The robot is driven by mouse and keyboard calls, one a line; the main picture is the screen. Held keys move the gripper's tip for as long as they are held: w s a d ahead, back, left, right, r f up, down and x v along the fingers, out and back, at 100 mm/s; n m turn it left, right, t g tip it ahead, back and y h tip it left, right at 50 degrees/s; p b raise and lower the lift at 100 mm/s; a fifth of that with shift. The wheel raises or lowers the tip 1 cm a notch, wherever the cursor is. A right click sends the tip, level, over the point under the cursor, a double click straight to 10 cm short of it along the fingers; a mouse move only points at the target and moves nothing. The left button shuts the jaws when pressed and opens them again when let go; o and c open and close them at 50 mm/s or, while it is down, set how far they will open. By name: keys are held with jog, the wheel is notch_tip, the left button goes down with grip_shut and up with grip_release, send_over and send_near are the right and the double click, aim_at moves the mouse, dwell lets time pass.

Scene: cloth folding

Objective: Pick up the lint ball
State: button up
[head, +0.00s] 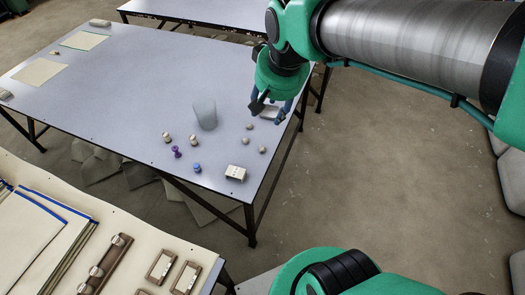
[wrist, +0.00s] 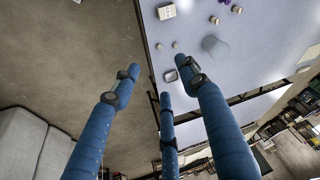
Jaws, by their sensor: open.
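Three small greyish round balls lie on the right part of the grey table: an upper ball (head: 249,127), a lower-left ball (head: 247,145) and a lower-right ball (head: 262,149). I cannot tell which is the lint ball. Two small balls also show in the wrist view, a left one (wrist: 159,46) and a right one (wrist: 175,44). My gripper (head: 268,110) is over the table's right edge, beyond the balls and apart from them. In the wrist view its blue fingers (wrist: 158,72) are spread and hold nothing.
A translucent cup (head: 205,113) stands left of the balls. A white block with dark dots (head: 236,173) is near the front corner. Spools (head: 176,152) and other small items stand at the front. A small squarish dish (wrist: 170,76) is near the table edge by my fingers.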

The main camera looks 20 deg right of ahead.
jog(key=w+d+f+m+g, duration=0.1)
jog(key=w+d+f, duration=0.1)
jog(key=w+f, duration=0.45)
jog(key=m+g+b, duration=0.3)
jog(key=m, duration=0.3)
send_over(262, 148)
notch_tip(262, 148, down, 33)
jog(key=shift+s+r, duration=0.15)
jog(key=shift+r, duration=0.05)
jog(key=shift+f, duration=0.15)
notch_tip(262, 148, down, 8)
jog(key=shift+b, duration=0.55)
jog(key=shift+f, duration=0.2)
jog(key=shift+f, duration=0.1)
